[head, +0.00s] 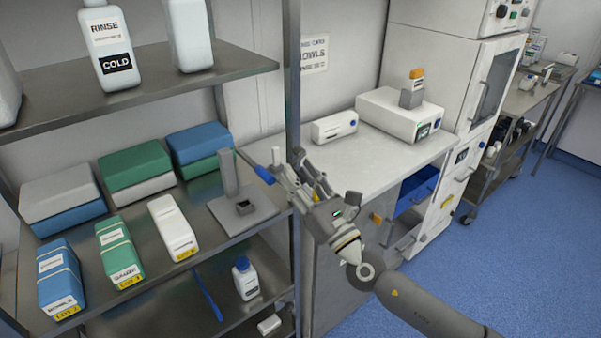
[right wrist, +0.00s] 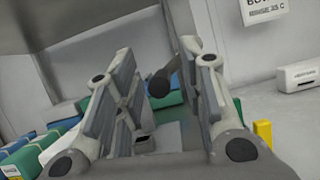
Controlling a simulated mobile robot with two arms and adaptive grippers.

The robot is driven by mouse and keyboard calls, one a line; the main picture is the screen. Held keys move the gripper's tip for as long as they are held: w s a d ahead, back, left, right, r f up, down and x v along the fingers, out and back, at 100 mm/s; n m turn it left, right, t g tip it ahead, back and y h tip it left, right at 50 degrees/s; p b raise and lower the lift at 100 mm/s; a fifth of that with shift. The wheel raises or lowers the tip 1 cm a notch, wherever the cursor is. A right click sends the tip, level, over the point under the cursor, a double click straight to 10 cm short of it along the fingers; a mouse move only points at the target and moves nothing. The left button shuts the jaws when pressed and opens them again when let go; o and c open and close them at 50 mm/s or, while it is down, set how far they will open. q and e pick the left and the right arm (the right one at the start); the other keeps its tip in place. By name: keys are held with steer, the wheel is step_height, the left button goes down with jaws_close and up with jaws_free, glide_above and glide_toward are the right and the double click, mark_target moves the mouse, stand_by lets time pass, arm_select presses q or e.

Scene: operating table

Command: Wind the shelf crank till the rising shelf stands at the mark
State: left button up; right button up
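A grey stand with an upright post (head: 229,172) and a flat base (head: 258,209) is on the middle shelf, at its right end. A thin grey bar with a blue grip (head: 263,174), which looks like the crank, slants beside the post. My right gripper (head: 290,172) is just right of it, by the rack's upright. In the right wrist view my right gripper (right wrist: 165,95) has its fingers spread, and a dark round-ended rod (right wrist: 160,83) shows between or beyond them; I cannot tell whether they touch. I cannot make out the mark. My left gripper is not in view.
The rack's upright (head: 292,90) stands close to my right gripper. Boxes, including a white one (head: 174,228), fill the middle shelf to the left. A white bottle (head: 245,278) is below. The counter (head: 375,158) at right has clear room in front of its devices.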

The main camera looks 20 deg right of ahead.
mark_target(299, 176)
steer(key=shift+c, duration=0.2)
jaws_close()
steer(key=shift+r+m+h, duration=0.15)
steer(key=shift+m+h, duration=0.25)
steer(key=shift+m, duration=0.1)
